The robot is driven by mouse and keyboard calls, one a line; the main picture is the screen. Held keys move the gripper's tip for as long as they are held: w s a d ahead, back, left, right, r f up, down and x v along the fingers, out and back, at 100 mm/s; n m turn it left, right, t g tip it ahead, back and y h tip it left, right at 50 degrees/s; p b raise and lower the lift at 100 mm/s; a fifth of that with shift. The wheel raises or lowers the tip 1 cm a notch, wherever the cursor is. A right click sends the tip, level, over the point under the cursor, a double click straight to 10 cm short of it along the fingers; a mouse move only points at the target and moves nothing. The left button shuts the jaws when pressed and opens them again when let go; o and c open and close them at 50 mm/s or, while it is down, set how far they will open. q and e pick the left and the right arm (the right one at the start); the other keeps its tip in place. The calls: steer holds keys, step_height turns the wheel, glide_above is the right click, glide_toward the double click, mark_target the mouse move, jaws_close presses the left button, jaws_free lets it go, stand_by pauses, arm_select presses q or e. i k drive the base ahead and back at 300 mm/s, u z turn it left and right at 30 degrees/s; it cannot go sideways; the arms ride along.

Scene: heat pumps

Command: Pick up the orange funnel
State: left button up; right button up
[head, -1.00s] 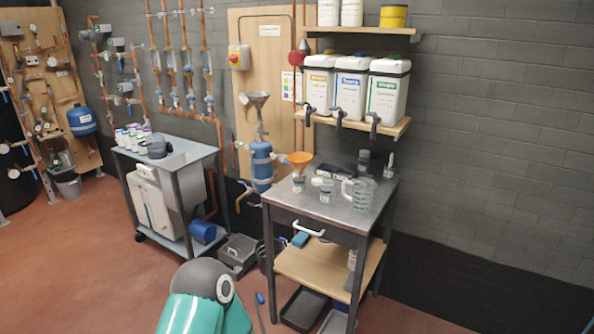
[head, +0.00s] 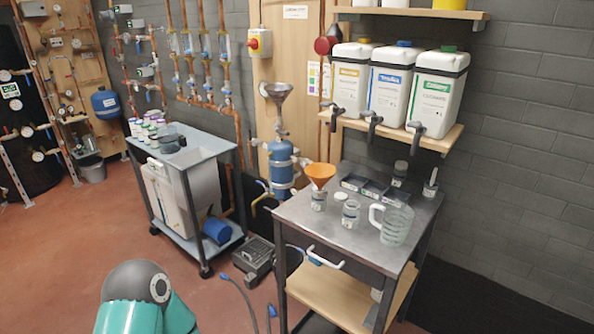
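The orange funnel (head: 320,173) sits mouth up on the metal-topped table, at its back left. It appears to rest in the top of a small clear labelled jar (head: 318,200). Nothing of mine touches it. A teal and grey part of my own arm shows at the bottom left, well short of the table. Neither gripper is in view.
A second jar (head: 351,213), a clear measuring jug (head: 396,222) and a dark divided tray (head: 370,187) stand near the funnel. A shelf with three white canisters (head: 389,89) overhangs the back.

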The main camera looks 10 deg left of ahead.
mark_target(321, 173)
steer(key=z, duration=0.1)
steer(key=i, duration=0.9)
steer(key=z, duration=0.6)
